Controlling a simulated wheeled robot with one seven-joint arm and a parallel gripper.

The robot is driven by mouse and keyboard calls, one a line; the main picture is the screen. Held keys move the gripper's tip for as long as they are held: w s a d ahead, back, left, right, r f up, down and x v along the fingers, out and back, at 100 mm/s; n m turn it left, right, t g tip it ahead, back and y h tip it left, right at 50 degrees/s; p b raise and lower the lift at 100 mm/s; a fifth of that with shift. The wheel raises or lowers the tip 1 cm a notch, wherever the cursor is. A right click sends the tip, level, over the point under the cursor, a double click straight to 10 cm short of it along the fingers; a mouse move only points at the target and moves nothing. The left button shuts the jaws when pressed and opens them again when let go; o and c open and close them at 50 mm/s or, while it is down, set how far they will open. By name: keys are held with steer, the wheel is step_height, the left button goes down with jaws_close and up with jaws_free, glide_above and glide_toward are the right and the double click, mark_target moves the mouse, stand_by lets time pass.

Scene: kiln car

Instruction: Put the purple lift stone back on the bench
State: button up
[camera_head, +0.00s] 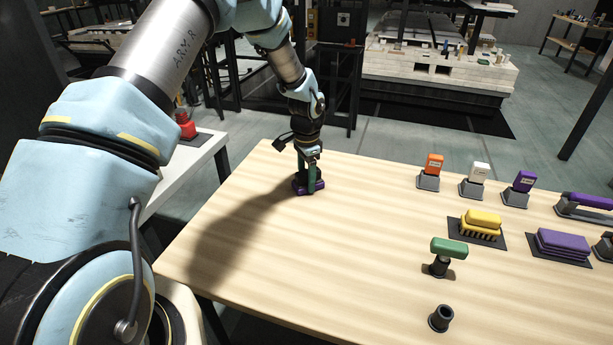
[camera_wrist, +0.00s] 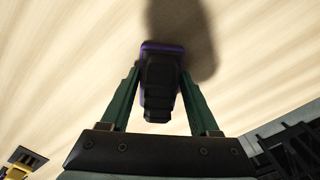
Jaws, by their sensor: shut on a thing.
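The purple lift stone (camera_head: 309,187) is a purple slab with a stepped black grip on top. It is at the far left part of the pale wooden bench (camera_head: 330,260). My gripper (camera_head: 308,160) points down with its green fingers on either side of the black grip, shut on it. In the wrist view, the stone's purple edge (camera_wrist: 162,46) shows behind the black grip, between the fingers of my gripper (camera_wrist: 158,95). The stone is at or just above the bench top; I cannot tell whether it touches. Its underside is hidden.
Orange (camera_head: 433,164), white (camera_head: 479,172) and purple (camera_head: 524,181) blocks stand in grey holders at the back right. A yellow block (camera_head: 483,218) and a purple stack (camera_head: 563,242) sit on dark mats. The bench's left half is clear.

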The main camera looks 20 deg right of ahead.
mark_target(306, 171)
steer(key=shift+f, duration=0.1)
steer(key=o, duration=1.3)
step_height(306, 171, up, 12)
steer(key=b, duration=0.4)
steer(key=s+a+r+n, duration=0.15)
steer(key=a+n, duration=0.25)
steer(key=a, duration=0.8)
steer(key=a+r+n, duration=0.2)
steer(key=a+n, duration=0.3)
steer(key=a, duration=0.6)
steer(key=s+a+n, duration=0.2)
steer(key=s+a, duration=0.1)
steer(key=a, duration=0.1)
steer(key=s+a+n+t, duration=0.1)
steer(key=s+a+n, duration=0.2)
steer(key=a, duration=0.2)
steer(key=s+a+n, duration=0.2)
steer(key=s+a, duration=0.1)
steer(key=a, duration=0.1)
steer(key=shift+s+a+r+n+t, duration=0.1)
steer(key=shift+s+a+n+t, duration=0.1)
steer(key=shift+s+n+t, duration=0.1)
